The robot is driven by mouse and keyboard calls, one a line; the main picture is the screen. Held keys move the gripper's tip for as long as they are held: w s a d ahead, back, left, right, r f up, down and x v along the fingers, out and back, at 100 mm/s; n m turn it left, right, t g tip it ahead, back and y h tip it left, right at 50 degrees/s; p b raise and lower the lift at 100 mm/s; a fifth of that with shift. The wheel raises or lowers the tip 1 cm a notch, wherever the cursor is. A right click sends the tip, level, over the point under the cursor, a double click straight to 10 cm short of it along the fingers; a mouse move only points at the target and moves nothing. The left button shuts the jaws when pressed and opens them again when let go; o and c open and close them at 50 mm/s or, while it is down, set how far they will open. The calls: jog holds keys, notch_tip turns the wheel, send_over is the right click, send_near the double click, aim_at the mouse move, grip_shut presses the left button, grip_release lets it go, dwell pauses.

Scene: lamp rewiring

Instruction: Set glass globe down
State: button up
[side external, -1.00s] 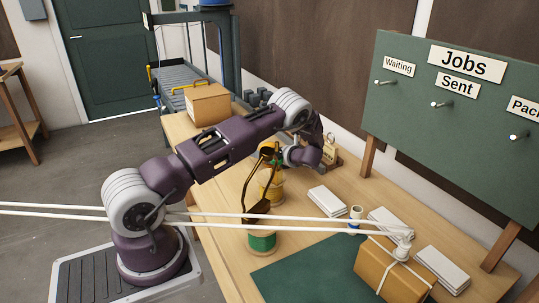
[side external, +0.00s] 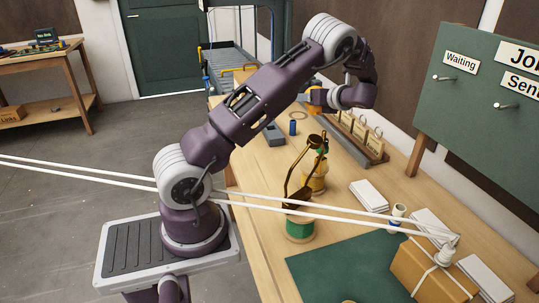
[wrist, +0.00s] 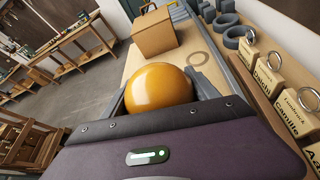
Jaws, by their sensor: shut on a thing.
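The glass globe (wrist: 158,86) is amber and glossy, and fills the middle of the wrist view between my fingers. In the side external view the globe (side external: 316,97) is a small orange patch beside my wrist, partly hidden. My gripper (wrist: 162,84) is shut on it, with a dark finger on each side. The globe appears held above the wooden bench (side external: 262,165); its underside is hidden, so I cannot tell the gap. A flat tan ring (wrist: 198,58) lies on the bench beyond the globe.
A cardboard box (wrist: 154,33) stands beyond the globe. Name tags (wrist: 298,105) in a rack and dark rings (wrist: 232,34) line the right. A brass lamp frame (side external: 290,178), spools (side external: 299,230) and a blue cylinder (side external: 293,127) stand on the bench. Bare bench surrounds the tan ring.

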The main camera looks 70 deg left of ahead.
jog(key=s+a+r, duration=0.1)
jog(key=s+a, duration=0.2)
jog(key=s, duration=0.5)
jog(key=m+t, duration=0.2)
send_over(260, 155)
jog(key=f, duration=0.1)
jog(key=shift+t, duration=0.3)
notch_tip(260, 155, down, 16)
jog(key=shift+d+r, duration=0.1)
jog(key=shift+r, duration=0.15)
jog(key=o, duration=1.4)
jog(key=shift+f, duration=0.15)
jog(key=shift+c, duration=0.2)
